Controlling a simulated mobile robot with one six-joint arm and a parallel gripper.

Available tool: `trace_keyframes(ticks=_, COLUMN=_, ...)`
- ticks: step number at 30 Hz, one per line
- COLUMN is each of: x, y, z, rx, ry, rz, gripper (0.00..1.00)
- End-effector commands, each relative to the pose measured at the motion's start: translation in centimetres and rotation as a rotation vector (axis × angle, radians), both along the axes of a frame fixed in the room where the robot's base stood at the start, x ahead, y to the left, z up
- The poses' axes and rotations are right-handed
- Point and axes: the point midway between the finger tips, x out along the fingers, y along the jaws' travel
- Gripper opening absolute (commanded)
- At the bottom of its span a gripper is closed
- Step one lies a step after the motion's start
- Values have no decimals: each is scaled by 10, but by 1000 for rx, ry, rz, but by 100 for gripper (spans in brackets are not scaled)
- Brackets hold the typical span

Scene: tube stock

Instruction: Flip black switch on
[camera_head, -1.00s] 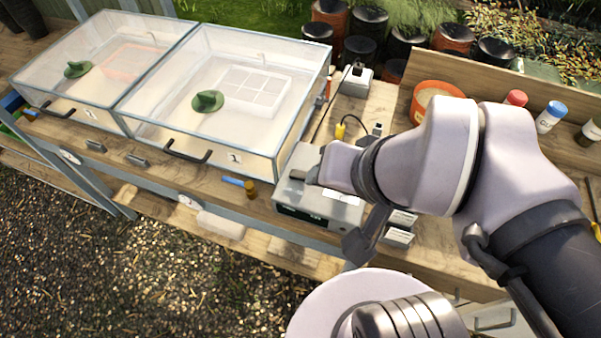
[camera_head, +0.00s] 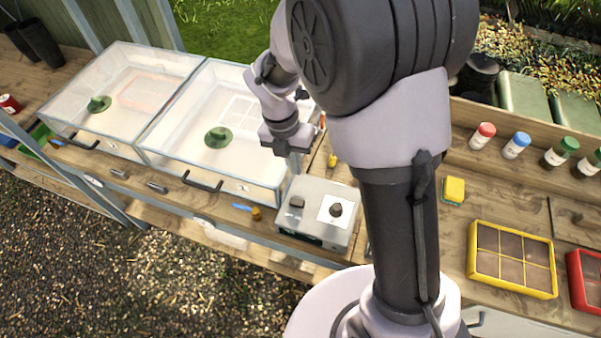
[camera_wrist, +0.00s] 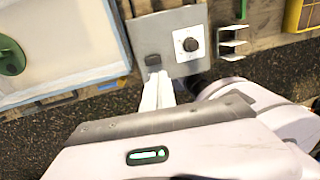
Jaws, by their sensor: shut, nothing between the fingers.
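The black switch (camera_head: 297,203) is a small dark block on the left of the grey control box's (camera_head: 318,188) top. A round dark knob (camera_head: 336,210) on a white plate sits to its right. In the wrist view the switch (camera_wrist: 153,60) lies just beyond the tips of my gripper (camera_wrist: 156,78), with the knob (camera_wrist: 190,45) to the right. My gripper is shut and empty, its pale fingers pointing at the switch. I cannot tell whether they touch it. In the head view my gripper (camera_head: 295,164) is behind and above the box. The switch's tilt is unclear.
Two clear-lidded trays with green knobs (camera_head: 218,137) stand left of the box. A small blue and brown tool (camera_head: 249,210) lies at the bench edge. A yellow seed tray (camera_head: 512,262), a sponge (camera_head: 453,190) and several bottles are to the right.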

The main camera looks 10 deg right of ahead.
Motion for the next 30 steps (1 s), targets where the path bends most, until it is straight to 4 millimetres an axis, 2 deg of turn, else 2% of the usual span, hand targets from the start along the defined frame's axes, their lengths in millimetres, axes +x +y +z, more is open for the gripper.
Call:
trace_keyframes(ticks=5, x=0, y=0, z=-1, rx=1, ry=-1, rz=-3, gripper=0)
trace_keyframes(ticks=8, x=-1, y=-1, z=-8, rx=0, ry=0, rz=-4, gripper=0)
trace_keyframes(ticks=24, x=-10, y=-16, z=-118, rx=1, ry=1, rz=-6, gripper=0)
trace_keyframes(ticks=30, x=-12, y=-19, z=-137, rx=1, ry=0, rz=-6, gripper=0)
